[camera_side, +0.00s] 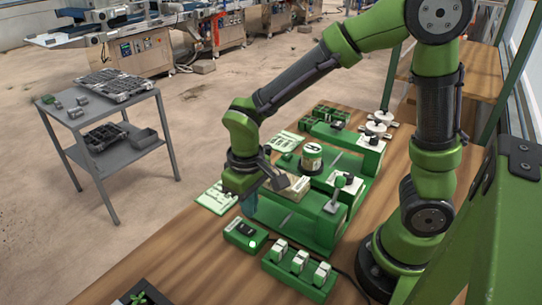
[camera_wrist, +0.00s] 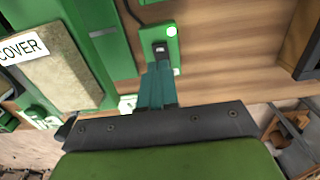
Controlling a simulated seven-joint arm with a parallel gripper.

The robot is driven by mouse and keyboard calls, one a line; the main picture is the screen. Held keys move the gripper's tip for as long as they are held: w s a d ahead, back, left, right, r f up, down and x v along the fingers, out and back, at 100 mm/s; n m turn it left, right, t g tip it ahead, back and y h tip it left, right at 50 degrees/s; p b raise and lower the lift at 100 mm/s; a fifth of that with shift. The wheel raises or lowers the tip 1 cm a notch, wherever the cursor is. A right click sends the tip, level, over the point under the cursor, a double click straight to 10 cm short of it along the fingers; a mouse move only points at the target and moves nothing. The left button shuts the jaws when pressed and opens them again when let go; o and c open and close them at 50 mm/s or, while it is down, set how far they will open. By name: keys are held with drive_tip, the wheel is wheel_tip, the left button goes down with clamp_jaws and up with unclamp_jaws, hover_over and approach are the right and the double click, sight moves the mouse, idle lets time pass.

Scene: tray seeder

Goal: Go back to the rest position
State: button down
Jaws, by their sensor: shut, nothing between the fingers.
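My gripper (camera_side: 250,208) is above the wooden bench, at the near left end of the green seeder machine (camera_side: 316,226). Its teal fingers (camera_wrist: 157,85) are together with nothing between them. They point down toward the small green switch box (camera_side: 232,236), which has a black rocker and a bright white button (camera_side: 252,244). In the wrist view the fingertips overlap the lower edge of this box (camera_wrist: 174,52), just below its black rocker (camera_wrist: 160,48). I cannot tell whether they touch it. A tan block labelled COVER (camera_wrist: 52,82) is on the machine.
A green block with three white switches (camera_side: 305,283) lies near the front. A green-knobbed lever (camera_side: 336,194) and a jar (camera_side: 311,158) stand on the machine. A dark seedling tray (camera_side: 128,297) is at the bottom. A grey cart (camera_side: 92,117) stands left. Open floor lies between cart and bench.

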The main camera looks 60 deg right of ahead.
drive_tip(key=shift+r, duration=0.55)
drive_tip(key=s+d+r+m+t+y, duration=0.1)
drive_tip(key=s+d+r+m+t, duration=0.1)
drive_tip(key=r, duration=0.4)
drive_tip(key=s+d+r+m+t+y, duration=0.1)
drive_tip(key=s+d+r+m+t, duration=0.1)
drive_tip(key=s+d+r+t, duration=0.3)
wheel_tip(320, 180, up, 2)
drive_tip(key=shift+r, duration=0.25)
drive_tip(key=shift+d, duration=0.1)
